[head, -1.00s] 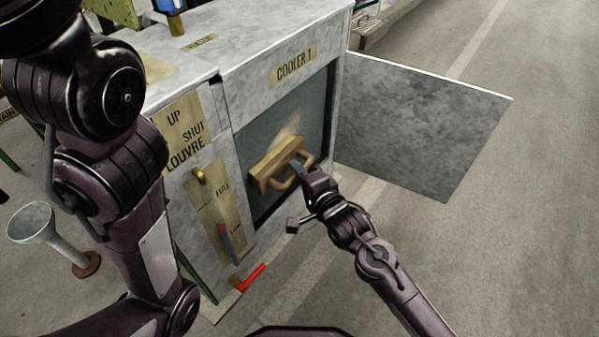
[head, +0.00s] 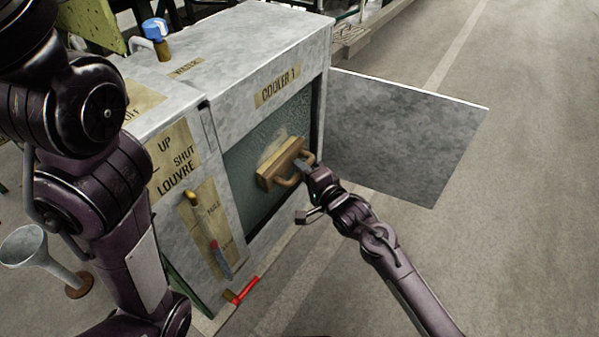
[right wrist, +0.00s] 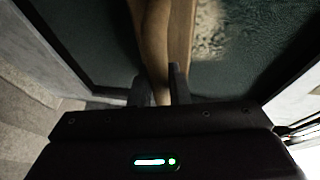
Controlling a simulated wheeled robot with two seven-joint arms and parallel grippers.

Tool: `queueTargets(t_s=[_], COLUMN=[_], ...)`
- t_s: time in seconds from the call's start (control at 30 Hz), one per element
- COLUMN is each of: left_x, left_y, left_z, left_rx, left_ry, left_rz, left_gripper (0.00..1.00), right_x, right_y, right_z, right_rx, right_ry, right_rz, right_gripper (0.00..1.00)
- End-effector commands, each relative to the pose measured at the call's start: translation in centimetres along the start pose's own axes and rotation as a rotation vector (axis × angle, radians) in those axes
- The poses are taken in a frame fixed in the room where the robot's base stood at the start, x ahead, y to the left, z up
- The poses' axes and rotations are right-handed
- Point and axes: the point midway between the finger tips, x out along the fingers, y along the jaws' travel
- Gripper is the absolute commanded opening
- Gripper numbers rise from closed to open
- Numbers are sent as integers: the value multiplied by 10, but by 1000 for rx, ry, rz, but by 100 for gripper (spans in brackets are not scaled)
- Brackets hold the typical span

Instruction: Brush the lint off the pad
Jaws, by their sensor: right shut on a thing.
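The pad (head: 240,152) is the dark grey-green panel in the open front of the cooler. A pale patch of lint (head: 272,141) shows on it just above the brush, partly hidden by it. The lint also shows in the right wrist view (right wrist: 208,32), beside the brush's wood. The brush (head: 281,162) is a wooden block with a loop handle, lying against the pad; I cannot tell how firmly it touches. My right gripper (head: 300,168) is shut on the brush handle (right wrist: 152,45). My left arm shows at the left, but its gripper is out of view.
The cooler's grey door (head: 400,135) stands open to the right of my right gripper. A grey funnel (head: 25,245) stands far left. The floor at right is clear.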

Motion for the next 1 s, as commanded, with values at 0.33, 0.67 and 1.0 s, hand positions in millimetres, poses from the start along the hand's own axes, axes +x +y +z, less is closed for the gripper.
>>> queueTargets(t_s=[0.33,0.67,1.0], left_x=[7,10,12], left_y=[-1,-1,-2], left_z=[2,3,3], left_rx=[0,0,0], left_ry=[0,0,0], left_rz=[0,0,0], left_gripper=[36,36,36], right_x=[11,16,23], right_y=[-3,-3,-1], right_z=[-24,-39,-57], right_rx=[-1,-1,-1], right_ry=[-1,0,-2], right_rz=[-5,-5,-5], right_gripper=[0,0,0])
